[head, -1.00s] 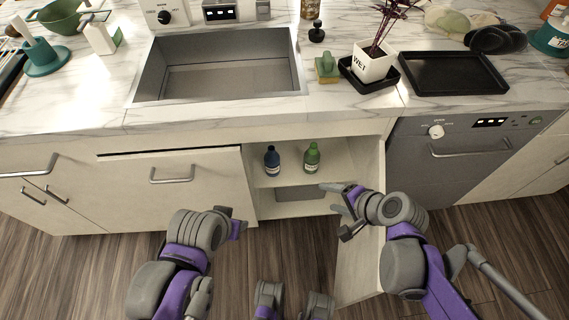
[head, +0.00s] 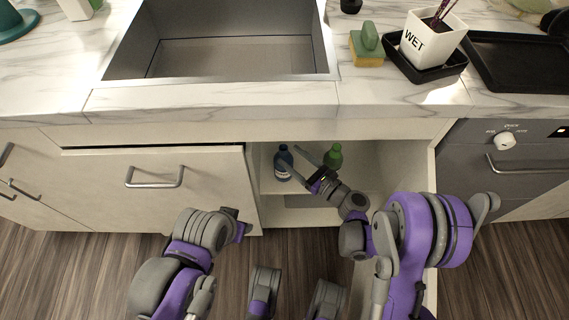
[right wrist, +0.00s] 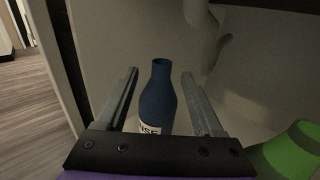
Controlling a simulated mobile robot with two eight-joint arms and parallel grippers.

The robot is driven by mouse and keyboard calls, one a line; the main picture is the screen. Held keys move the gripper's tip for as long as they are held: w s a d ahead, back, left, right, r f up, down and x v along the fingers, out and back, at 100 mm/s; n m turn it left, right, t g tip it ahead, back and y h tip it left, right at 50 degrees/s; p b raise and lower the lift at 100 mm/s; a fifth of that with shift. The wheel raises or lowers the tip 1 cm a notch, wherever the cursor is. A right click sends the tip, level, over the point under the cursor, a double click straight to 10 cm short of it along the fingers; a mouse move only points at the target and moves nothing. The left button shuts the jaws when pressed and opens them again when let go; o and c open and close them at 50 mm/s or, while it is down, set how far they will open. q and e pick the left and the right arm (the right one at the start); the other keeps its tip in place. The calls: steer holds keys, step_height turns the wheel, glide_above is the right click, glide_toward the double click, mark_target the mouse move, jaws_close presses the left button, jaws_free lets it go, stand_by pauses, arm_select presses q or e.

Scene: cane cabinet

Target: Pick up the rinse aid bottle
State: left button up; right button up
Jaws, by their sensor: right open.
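The blue bottle (head: 283,163) stands upright on the upper shelf inside the open cabinet; part of a label that seems to end in "NSE" shows in the right wrist view (right wrist: 157,100). My right gripper (head: 298,162) reaches into the cabinet with its fingers pointing at the blue bottle. In the right wrist view the fingers are open, one on each side of the bottle, with gaps visible.
A green bottle (head: 333,156) stands just right of the blue one, close to my right gripper. The cabinet's open door (head: 431,172) is on the right. The cabinet's left wall is near the blue bottle. The countertop (head: 210,100) overhangs above.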

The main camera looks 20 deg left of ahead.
mark_target(280, 147)
steer(key=b+x, duration=0.1)
steer(key=x, duration=0.6)
steer(key=shift+w+a, duration=0.2)
jaws_close()
stand_by(1.2)
